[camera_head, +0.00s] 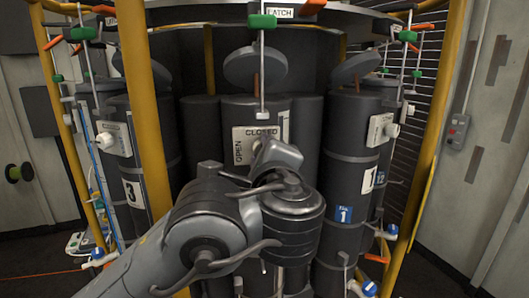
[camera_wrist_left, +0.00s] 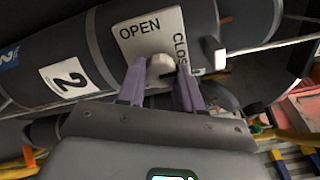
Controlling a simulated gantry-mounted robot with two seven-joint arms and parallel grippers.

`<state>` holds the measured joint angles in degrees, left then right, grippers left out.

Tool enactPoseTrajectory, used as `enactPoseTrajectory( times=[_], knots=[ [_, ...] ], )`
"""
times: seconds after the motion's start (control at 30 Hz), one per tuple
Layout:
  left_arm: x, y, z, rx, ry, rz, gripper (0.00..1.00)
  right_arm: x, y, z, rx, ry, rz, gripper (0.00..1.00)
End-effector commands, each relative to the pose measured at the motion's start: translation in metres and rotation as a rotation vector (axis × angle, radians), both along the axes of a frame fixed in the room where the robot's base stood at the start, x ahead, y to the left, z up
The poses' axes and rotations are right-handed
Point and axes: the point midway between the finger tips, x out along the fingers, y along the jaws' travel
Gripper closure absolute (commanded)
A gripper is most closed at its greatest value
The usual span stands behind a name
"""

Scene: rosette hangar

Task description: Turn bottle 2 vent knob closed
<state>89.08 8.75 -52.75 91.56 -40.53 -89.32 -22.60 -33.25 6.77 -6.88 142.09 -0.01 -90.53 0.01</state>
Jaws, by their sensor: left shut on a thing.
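Bottle 2 (camera_head: 283,110) is the dark upright cylinder at the centre of the head view, with an OPEN/CLOSED plate (camera_head: 243,143) on it. My arm hides its lower part there. In the wrist view bottle 2 (camera_wrist_left: 120,20) lies aslant, with its number 2 label (camera_wrist_left: 68,75) at left. The pale vent knob (camera_wrist_left: 162,64) sits at the lower edge of the plate, between the words OPEN and CLOSED. My left gripper (camera_wrist_left: 162,82) is shut on the knob, one finger on each side. The knob's pointing direction cannot be told. My right gripper is not in view.
Bottle 3 (camera_head: 118,165) stands at left and bottle 1 (camera_head: 352,150) at right, each with a pale knob. A thin rod with a green block (camera_head: 262,21) hangs in front of bottle 2. Yellow posts (camera_head: 143,110) frame the rack.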

Motion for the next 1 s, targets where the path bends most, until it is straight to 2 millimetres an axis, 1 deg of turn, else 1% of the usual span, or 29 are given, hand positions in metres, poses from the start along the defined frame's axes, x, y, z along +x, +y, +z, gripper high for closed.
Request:
enactPoseTrajectory(
  times=[0.43, 0.47, 0.6, 0.87, 1.0],
  knots=[
    [-0.0006, -0.0011, 0.0002, 0.012, 0.001, -0.003, 0.95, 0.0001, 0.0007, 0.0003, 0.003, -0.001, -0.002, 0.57],
    [-0.0006, -0.0011, 0.0002, 0.012, 0.001, -0.003, 0.6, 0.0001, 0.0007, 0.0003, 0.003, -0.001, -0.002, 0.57],
    [-0.0004, -0.0009, 0.0001, 0.011, 0.0, -0.003, 0.39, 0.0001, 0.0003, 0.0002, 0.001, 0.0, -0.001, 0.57],
    [-0.0004, -0.0004, 0.0, 0.01, 0.001, -0.001, 0.39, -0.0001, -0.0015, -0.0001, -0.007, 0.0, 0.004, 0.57],
    [-0.0055, -0.0019, -0.0008, 0.01, 0.001, -0.002, 0.39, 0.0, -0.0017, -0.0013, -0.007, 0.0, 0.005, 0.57]
  ],
)
